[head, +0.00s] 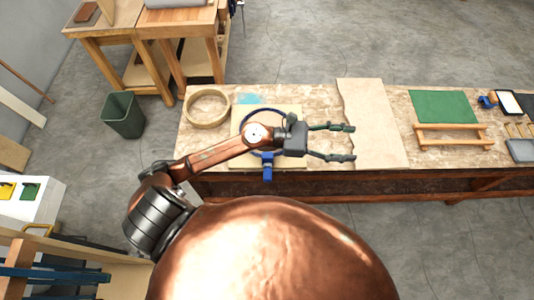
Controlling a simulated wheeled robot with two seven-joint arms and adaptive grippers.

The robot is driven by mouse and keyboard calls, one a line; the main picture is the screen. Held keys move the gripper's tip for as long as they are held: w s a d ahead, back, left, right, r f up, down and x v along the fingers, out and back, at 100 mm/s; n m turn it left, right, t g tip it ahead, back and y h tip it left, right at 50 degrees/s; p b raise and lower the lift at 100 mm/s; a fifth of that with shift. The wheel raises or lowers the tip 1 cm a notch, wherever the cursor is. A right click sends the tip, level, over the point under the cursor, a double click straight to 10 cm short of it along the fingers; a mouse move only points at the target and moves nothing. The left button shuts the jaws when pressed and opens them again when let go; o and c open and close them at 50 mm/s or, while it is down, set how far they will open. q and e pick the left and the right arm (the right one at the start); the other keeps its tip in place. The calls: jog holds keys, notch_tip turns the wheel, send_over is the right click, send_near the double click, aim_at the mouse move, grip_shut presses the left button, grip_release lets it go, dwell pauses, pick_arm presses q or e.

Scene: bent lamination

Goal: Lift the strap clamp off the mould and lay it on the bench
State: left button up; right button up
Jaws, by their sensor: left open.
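The strap clamp (267,172) is blue, with a ring-like band lying on a pale square board (294,110) on the bench (192,150). Its blue handle end sticks out toward the bench's front edge. My left arm crosses over it and hides much of the band and whatever is inside it, so I cannot make out the mould clearly. My left gripper (343,142) is open and empty, to the right of the clamp, over the edge of a pale sheet. My right gripper is out of view.
A wooden ring (190,105) lies left of the clamp. To the right are a pale wooden sheet (372,115), a green mat (444,105), a small wooden frame (450,142) and small tools. A green bin (122,115) stands on the floor at left.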

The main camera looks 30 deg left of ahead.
pick_arm(q)
notch_tip(320, 180, down, 6)
jog(key=s+m+g+y, duration=0.2)
jog(key=m+g, duration=0.1)
jog(key=m, duration=0.3)
jog(key=m+g+y, duration=0.4)
jog(key=m+y, duration=0.6)
jog(key=y, duration=0.5)
send_over(267, 153)
notch_tip(267, 153, down, 17)
jog(key=shift+f, duration=0.1)
jog(key=shift+s+a+f, duration=0.1)
jog(key=shift+a+f, duration=0.1)
jog(key=shift+f, duration=0.6)
jog(key=f, duration=0.1)
jog(key=f+p, duration=0.1)
jog(key=f, duration=0.1)
jog(key=f+p, duration=0.1)
jog(key=f, duration=0.1)
jog(key=shift+w+d, duration=0.15)
jog(key=shift+w, duration=0.15)
jog(key=shift+f, duration=0.55)
jog(key=shift+c, duration=0.7)
